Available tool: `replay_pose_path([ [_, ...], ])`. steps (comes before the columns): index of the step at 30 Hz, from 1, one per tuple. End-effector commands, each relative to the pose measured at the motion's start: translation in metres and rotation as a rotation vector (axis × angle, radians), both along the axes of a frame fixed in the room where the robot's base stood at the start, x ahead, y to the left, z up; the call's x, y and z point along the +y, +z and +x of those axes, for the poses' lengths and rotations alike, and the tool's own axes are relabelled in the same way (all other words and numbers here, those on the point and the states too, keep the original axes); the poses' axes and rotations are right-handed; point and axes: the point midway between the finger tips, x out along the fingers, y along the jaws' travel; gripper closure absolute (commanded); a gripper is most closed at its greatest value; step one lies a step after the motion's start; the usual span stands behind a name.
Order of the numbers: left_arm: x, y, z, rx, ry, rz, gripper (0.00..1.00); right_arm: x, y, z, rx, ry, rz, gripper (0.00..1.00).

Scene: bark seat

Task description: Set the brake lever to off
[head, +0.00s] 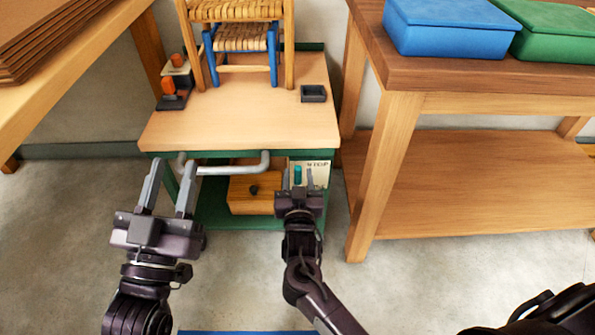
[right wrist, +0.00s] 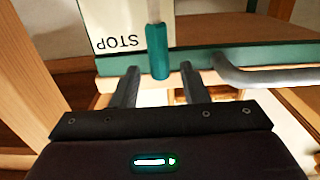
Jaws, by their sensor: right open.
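The brake lever has a teal grip (head: 297,174) in front of a pale panel (head: 318,170) on the cart's front right. In the right wrist view the lever's teal grip (right wrist: 157,48) sits on a metal rod. The panel beside it reads STOP, upside down (right wrist: 122,43). My right gripper (head: 297,178) is open; in its wrist view the grip's end lies between its fingertips (right wrist: 158,72), with gaps on both sides. My left gripper (head: 171,174) is open, its fingers near the left end of the cart's grey push bar (head: 228,169).
The cart's wooden top (head: 240,110) holds a woven chair (head: 240,35), orange-topped items (head: 172,92) and a small dark tray (head: 314,93). A wooden box (head: 250,194) is on the lower shelf. A workbench (head: 450,85) stands right, a table (head: 60,75) left.

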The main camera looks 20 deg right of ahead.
Motion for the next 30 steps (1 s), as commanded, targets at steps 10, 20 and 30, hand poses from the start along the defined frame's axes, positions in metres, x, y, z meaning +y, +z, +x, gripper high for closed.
replay_pose_path([
  [10,0.01,0.049,-0.018,-0.237,0.005,-0.096,0.64,-0.008,0.0,0.025,-0.001,0.0,-0.001,0.6],
  [20,0.012,0.057,-0.022,-0.273,0.005,-0.111,0.64,-0.009,0.0,0.029,0.0,0.0,-0.001,0.6],
  [30,0.012,0.056,-0.021,-0.271,0.006,-0.109,0.64,-0.008,0.0,0.028,0.0,0.0,0.0,0.95],
])
